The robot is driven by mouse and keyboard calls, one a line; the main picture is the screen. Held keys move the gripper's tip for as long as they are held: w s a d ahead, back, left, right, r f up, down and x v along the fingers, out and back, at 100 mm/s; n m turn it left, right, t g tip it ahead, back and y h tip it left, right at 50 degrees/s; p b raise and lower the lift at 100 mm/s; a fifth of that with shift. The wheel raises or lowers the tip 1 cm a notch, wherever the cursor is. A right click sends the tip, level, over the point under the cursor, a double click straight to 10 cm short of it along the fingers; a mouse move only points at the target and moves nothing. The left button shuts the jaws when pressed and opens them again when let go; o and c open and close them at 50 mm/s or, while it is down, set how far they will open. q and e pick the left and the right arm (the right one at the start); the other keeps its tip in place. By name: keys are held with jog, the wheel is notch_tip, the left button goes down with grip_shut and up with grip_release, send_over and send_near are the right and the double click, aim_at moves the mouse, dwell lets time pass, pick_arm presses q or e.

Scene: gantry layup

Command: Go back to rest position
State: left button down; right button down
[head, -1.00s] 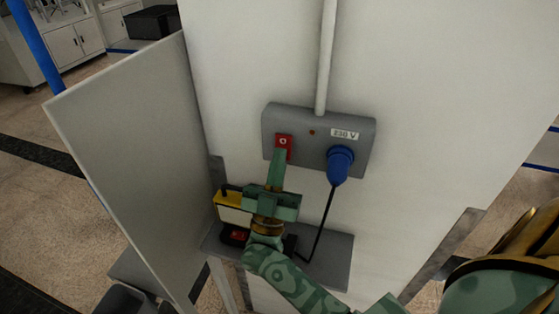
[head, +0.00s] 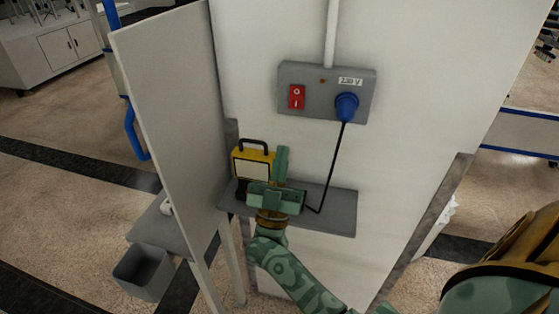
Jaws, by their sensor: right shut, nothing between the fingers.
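My right gripper (head: 281,162) is green, shut and empty. It points up in front of the wall, below the grey socket box and apart from it. The grey box (head: 325,107) on the white wall carries a red rocker switch (head: 297,97) marked O and I, a small indicator and a 230 V label (head: 350,81). A blue plug (head: 346,106) sits in its socket, with a black cable (head: 333,170) running down to the shelf. My left gripper is not in view.
A grey shelf (head: 335,210) under the box holds a yellow work lamp (head: 252,160), partly behind my gripper. A tall grey panel (head: 170,120) stands at the left. A grey bin (head: 146,271) is on the floor at lower left. A blue-edged bench (head: 515,133) is at the right.

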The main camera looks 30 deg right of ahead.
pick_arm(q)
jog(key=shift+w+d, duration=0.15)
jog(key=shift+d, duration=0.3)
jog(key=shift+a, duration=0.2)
